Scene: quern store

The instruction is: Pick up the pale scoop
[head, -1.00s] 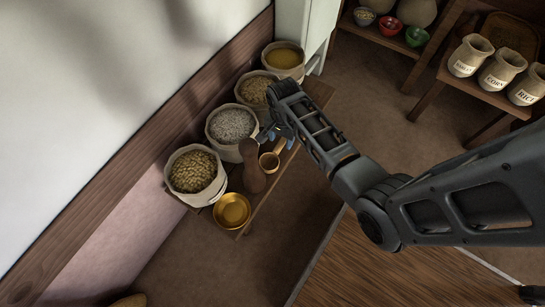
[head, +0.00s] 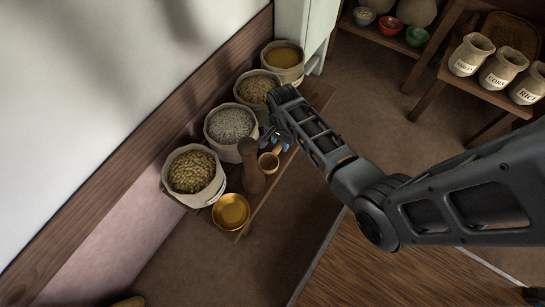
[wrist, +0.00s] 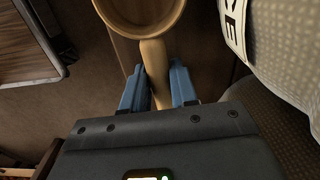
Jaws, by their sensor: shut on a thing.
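The pale scoop (head: 268,162) is on the low wooden bench in the head view, its round bowl toward the front and its handle toward my gripper (head: 277,142). In the wrist view the scoop's bowl (wrist: 140,14) is cut off by the top edge, and its pale handle (wrist: 154,75) runs down between the two blue fingers of my gripper (wrist: 158,88). The fingers are shut on the handle. My arm hides part of the bench behind it. I cannot tell whether the scoop is clear of the bench top.
Several sacks of grain, the nearest one (head: 198,186), line the wall side of the bench (head: 258,207). A brown wooden pestle-like piece (head: 252,166) stands close beside the scoop. A gold bowl (head: 231,211) sits at the near end. Labelled sacks (head: 499,70) stand on another bench at right.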

